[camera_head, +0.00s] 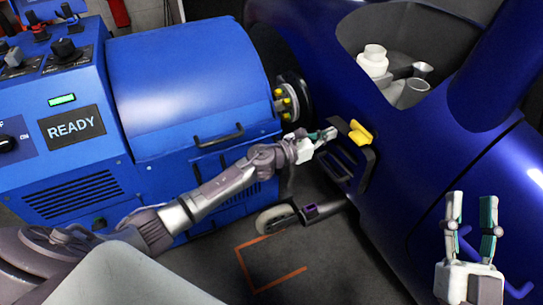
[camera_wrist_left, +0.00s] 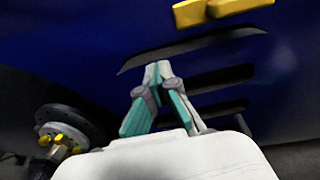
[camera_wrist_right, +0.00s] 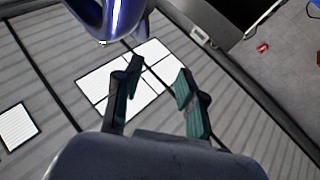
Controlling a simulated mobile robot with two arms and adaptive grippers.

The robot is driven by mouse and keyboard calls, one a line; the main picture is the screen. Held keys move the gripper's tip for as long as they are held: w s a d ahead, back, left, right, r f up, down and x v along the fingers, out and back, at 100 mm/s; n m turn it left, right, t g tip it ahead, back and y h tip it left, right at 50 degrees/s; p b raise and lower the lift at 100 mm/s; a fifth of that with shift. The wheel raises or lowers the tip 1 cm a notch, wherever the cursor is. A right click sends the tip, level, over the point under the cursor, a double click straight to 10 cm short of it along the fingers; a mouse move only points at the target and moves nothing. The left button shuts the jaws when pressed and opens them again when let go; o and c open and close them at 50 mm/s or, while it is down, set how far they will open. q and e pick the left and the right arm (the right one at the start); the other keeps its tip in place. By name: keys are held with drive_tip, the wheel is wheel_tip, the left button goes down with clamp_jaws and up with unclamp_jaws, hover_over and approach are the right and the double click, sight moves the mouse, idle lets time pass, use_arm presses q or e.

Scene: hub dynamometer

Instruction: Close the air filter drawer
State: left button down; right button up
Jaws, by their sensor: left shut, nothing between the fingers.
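A yellow handle (camera_head: 360,132) sticks out from the dark blue car body, above a black slotted vent panel (camera_head: 350,160). The handle also shows at the top of the left wrist view (camera_wrist_left: 222,10), with dark slots (camera_wrist_left: 195,50) below it. I cannot tell whether these belong to the air filter drawer or how far it stands out. My left gripper (camera_head: 331,132) is shut and empty, with its tips (camera_wrist_left: 158,68) in front of the slots, just left of the yellow handle. My right gripper (camera_head: 471,197) is open and empty at the lower right, away from the panel.
The blue machine (camera_head: 190,85) with a READY display (camera_head: 72,130) and a black handle (camera_head: 218,137) stands left. A hub with yellow nuts (camera_head: 288,101) lies between machine and car. A caster wheel (camera_head: 276,220) is on the floor below my left arm.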

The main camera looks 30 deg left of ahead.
sight(341, 127)
use_arm(q)
drive_tip(key=b+x, duration=0.1)
drive_tip(key=x, duration=0.3)
drive_tip(key=shift+d+r, duration=0.1)
drive_tip(key=shift+d, duration=0.05)
drive_tip(key=shift+r, duration=0.15)
use_arm(e)
drive_tip(key=s+r+t+y, duration=0.1)
drive_tip(key=s+r+t, duration=0.2)
drive_tip(key=r, duration=0.1)
drive_tip(key=shift+s, duration=0.3)
use_arm(q)
drive_tip(key=shift+w+r, duration=0.1)
